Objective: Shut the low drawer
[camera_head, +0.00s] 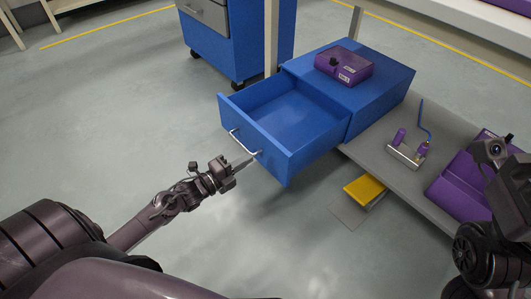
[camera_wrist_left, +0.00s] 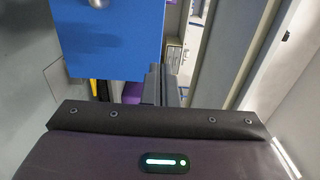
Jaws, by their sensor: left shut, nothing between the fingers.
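The blue drawer (camera_head: 262,139) is pulled well out of its blue cabinet (camera_head: 386,83) and looks empty inside. A silver bar handle (camera_head: 243,143) is on its front. My left gripper (camera_head: 246,161) is shut and empty, with its fingertips close to the drawer front, just below and right of the handle. I cannot tell whether they touch it. In the left wrist view, the blue drawer front (camera_wrist_left: 108,42) stands beyond and left of the shut fingers (camera_wrist_left: 160,85). Part of my right arm shows at the right edge, but I see no right gripper.
A purple box (camera_head: 344,64) sits on the cabinet top. A grey platform (camera_head: 388,148) at right holds a metal holder (camera_head: 406,154) and a purple case (camera_head: 462,187). A yellow pedal (camera_head: 364,189) is below. Another blue cabinet (camera_head: 245,40) stands behind. The floor at left is clear.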

